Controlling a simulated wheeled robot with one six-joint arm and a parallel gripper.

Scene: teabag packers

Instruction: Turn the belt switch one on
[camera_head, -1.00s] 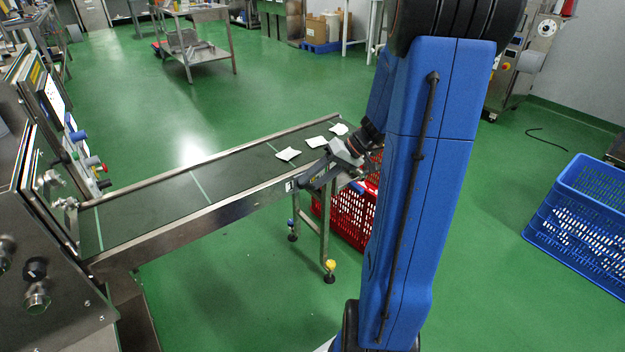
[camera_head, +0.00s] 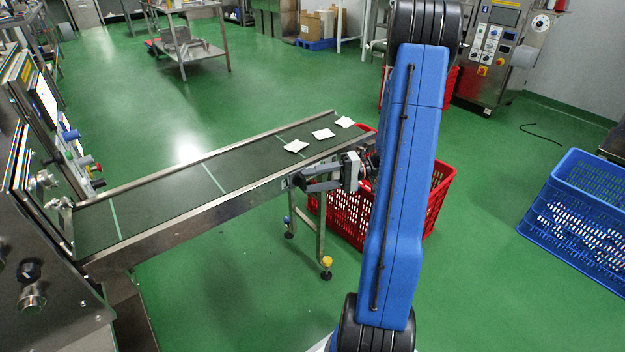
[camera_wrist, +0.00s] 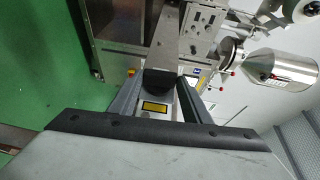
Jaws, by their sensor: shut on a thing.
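Belt switch one, a black knob (camera_wrist: 158,82), sits between the two grey fingers of my gripper (camera_wrist: 161,86) in the wrist view, above a yellow label. In the head view my gripper (camera_head: 296,181) reaches from the right to the side rail of the conveyor, near its far end.
A red crate (camera_head: 436,190) stands under the belt's far end, partly behind my blue arm. A blue crate (camera_head: 580,215) lies at the right. A control panel with knobs (camera_head: 72,145) stands at the left. The green floor between is clear.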

